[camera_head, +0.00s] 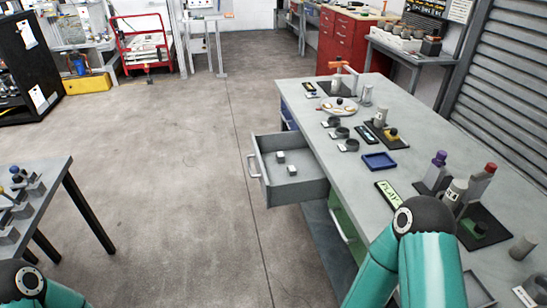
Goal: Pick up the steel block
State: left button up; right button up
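Two small light-grey blocks lie in the open drawer (265,180) of the workbench; one block (280,157) is toward the back and the other block (292,170) is toward the front right. I cannot tell whether either is the steel block, as several grey metal-looking pieces are in view. A grey cylinder (524,246) stands at the right of the bench top. My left arm shows only as a teal link at the bottom left, and my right arm as teal links at the bottom right. Neither gripper shows.
The grey workbench (336,170) carries a blue tray (379,161), a round plate (338,108), dark cups, and purple- and red-topped posts. A smaller table (53,172) with grey fixtures stands at the left. The concrete floor between them is clear. The drawer sticks out over it.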

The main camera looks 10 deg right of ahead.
aim_at(292, 170)
jog(key=i, duration=1.15)
jog(key=z, duration=0.15)
